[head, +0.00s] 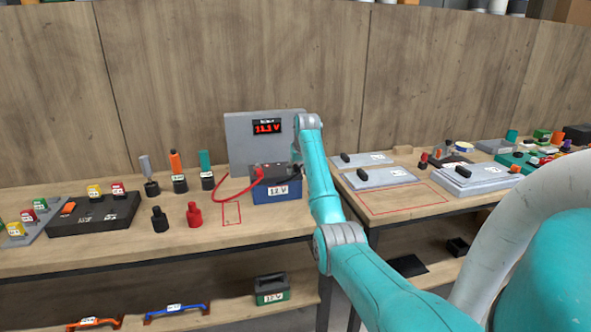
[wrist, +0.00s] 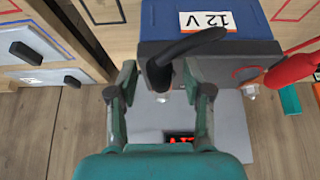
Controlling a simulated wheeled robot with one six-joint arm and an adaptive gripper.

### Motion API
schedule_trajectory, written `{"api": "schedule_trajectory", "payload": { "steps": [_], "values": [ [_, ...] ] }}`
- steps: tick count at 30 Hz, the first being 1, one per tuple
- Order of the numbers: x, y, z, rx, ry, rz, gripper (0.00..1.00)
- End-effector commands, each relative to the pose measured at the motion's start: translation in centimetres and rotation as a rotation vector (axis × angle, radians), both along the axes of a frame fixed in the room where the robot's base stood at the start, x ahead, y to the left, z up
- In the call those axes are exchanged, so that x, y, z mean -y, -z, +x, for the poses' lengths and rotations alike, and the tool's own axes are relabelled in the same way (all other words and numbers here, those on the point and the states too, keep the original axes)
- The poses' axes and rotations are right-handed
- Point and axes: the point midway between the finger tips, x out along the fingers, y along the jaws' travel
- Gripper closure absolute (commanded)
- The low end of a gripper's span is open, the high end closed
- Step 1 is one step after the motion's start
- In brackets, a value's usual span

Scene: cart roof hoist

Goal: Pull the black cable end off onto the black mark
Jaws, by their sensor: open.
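The blue 12 V battery (head: 277,192) stands on the left bench in front of a grey panel; it also shows in the wrist view (wrist: 165,22). The black cable end (wrist: 159,76), with its thick black cable, is at the battery, between the fingers of my gripper (wrist: 160,82). My gripper is open, one finger on each side of it, with gaps visible. Whether the end still sits on its post is unclear. A black outlined mark (wrist: 92,12) lies on the bench beside the battery; my arm hides that spot in the head view.
A red cable end (head: 260,172) with a red cable is at the battery's other side, near a red outlined mark (head: 232,213). The grey panel (head: 243,138) stands close behind. Red and black caps (head: 194,215) stand left. The right bench holds grey plates (head: 376,178).

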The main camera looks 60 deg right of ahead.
Motion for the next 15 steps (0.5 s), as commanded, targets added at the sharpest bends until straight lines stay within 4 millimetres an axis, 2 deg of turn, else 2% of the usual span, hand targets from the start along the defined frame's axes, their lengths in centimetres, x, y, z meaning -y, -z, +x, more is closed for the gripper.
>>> {"api": "schedule_trajectory", "payload": {
  "steps": [2, 3, 6, 9, 15],
  "values": [
    [0.0, -0.02, 0.0, 0.0, 0.0, 0.0, 0.5],
    [0.0, -0.02, 0.0, 0.0, 0.0, 0.0, 0.55],
    [0.0, -0.03, 0.0, 0.0, 0.0, 0.0, 0.8],
    [0.0, -0.03, 0.0, 0.0, 0.0, 0.0, 1.0],
    [-0.02, -0.06, -0.01, 0.001, 0.0, -0.001, 1.0]
  ]
}}
